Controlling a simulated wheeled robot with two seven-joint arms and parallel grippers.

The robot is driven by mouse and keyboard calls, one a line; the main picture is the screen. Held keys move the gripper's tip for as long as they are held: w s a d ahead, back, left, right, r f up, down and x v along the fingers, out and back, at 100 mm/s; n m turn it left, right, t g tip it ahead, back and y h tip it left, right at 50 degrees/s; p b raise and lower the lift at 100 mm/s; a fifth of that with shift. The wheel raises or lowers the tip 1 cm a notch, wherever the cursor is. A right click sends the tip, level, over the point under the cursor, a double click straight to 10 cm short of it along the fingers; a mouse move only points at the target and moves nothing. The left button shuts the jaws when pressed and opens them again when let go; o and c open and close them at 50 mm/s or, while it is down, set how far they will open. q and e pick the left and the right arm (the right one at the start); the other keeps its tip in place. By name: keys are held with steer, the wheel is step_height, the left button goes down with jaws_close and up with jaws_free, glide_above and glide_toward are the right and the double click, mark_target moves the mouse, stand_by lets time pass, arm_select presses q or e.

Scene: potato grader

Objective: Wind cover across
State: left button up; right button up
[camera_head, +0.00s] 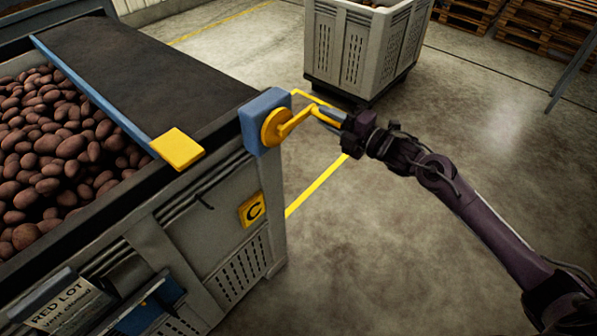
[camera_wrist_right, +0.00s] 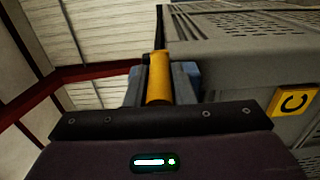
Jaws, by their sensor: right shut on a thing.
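The dark cover (camera_head: 150,62) lies over the right part of the potato crate (camera_head: 222,225). Its blue leading bar (camera_head: 92,92) runs across the crate, with a yellow block (camera_head: 177,148) at the near end. A yellow crank (camera_head: 287,125) sits on a blue housing (camera_head: 262,108) at the crate's right corner. My right gripper (camera_head: 334,118) is shut on the crank's handle, which shows as a yellow grip (camera_wrist_right: 158,80) between the fingers in the right wrist view. Potatoes (camera_head: 55,150) lie uncovered left of the bar. My left gripper is not in view.
A second grey crate (camera_head: 360,50) stands on the floor behind the crank. Wooden pallets (camera_head: 520,22) are stacked at the back right. A lot sign (camera_head: 75,305) hangs on the near crate's front. The floor on the right is mostly clear.

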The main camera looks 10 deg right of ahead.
steer(key=shift+r, duration=0.1)
steer(key=r+p, duration=0.3)
steer(key=shift+s+a+r, duration=0.2)
steer(key=shift+a+r, duration=0.05)
steer(key=shift+r, duration=0.05)
steer(key=r+p, duration=0.1)
steer(key=a+r, duration=0.1)
steer(key=s+r+p, duration=0.1)
steer(key=shift+a+p, duration=0.25)
steer(key=shift+p, duration=0.05)
steer(key=s+a+r+p, duration=0.2)
steer(key=s+a+p, duration=0.1)
steer(key=s+a, duration=0.2)
steer(key=shift+a+r, duration=0.35)
steer(key=shift+a, duration=0.2)
